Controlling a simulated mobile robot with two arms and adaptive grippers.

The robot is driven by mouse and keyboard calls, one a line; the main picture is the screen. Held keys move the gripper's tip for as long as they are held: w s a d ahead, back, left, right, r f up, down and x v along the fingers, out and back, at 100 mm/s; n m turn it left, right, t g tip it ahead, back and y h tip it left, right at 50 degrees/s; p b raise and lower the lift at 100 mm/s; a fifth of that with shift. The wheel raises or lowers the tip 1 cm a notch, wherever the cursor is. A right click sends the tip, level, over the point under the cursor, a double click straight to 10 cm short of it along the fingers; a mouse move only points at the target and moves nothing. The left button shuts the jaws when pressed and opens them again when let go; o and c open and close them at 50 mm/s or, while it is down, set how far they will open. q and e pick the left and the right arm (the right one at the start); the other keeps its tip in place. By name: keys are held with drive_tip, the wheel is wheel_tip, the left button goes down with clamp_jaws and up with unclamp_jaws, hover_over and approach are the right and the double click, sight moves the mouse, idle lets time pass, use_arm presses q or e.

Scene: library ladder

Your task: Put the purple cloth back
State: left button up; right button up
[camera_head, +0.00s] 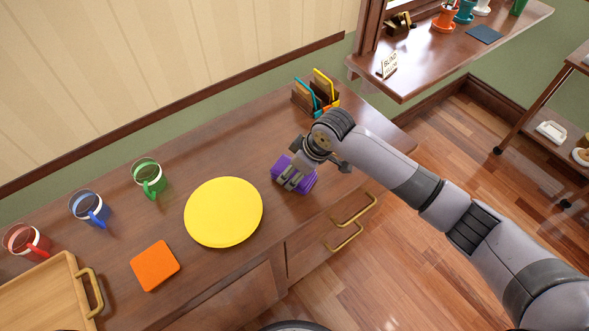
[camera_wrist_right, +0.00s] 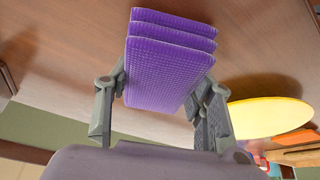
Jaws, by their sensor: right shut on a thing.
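The purple cloth (camera_head: 307,182) is a folded, layered block at the right part of the wooden cabinet top, right of the yellow round plate. My right gripper (camera_head: 290,178) reaches down over it and is shut on it. In the right wrist view the purple cloth (camera_wrist_right: 168,60) sits between the two fingers of the right gripper (camera_wrist_right: 160,95), with its stacked layers showing. Whether it touches the cabinet top is hard to tell. My left gripper is not in view.
On the cabinet top (camera_head: 235,140) are the yellow plate (camera_head: 223,212), an orange cloth (camera_head: 155,266), several mugs including a green one (camera_head: 149,178), a wooden tray (camera_head: 40,295) and an organizer (camera_head: 315,97). A shelf (camera_head: 450,55) holds small pots. Brass handles (camera_head: 353,209) front the drawer.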

drive_tip(key=shift+f, duration=0.3)
drive_tip(key=o, duration=0.6)
drive_tip(key=shift+s, duration=0.1)
drive_tip(key=o, duration=0.4)
drive_tip(key=shift+f, duration=0.15)
drive_tip(key=shift+r, duration=0.2)
drive_tip(key=shift+r, duration=0.3)
drive_tip(key=v, duration=1.2)
